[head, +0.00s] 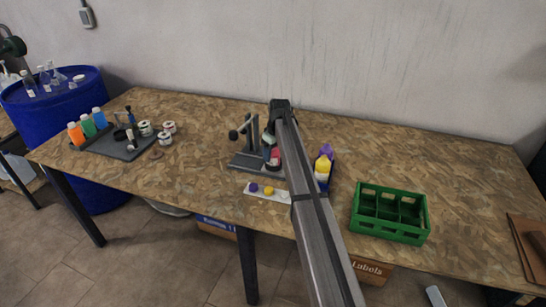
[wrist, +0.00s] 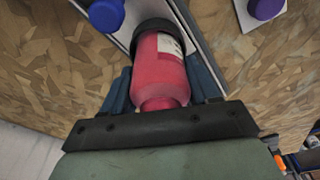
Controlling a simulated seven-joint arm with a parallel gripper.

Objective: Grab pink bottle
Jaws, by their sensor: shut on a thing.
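The pink bottle (wrist: 160,72) lies between the two blue fingers of my gripper (wrist: 162,84) in the wrist view. The fingers are shut on its sides. It has a pale label with dark print, and a black ring or cap sits at its far end; I cannot tell which. In the head view the bottle (head: 274,155) shows as a small red shape at the grey stand (head: 243,161), just below my gripper (head: 270,149). My arm hides part of the stand and the bottle's surroundings. Whether the bottle touches the stand is unclear.
A white strip with coloured caps (head: 252,188) lies in front of the stand. A green crate (head: 390,230) is farther right. Orange, green and blue bottles (head: 88,127) stand on a left tray.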

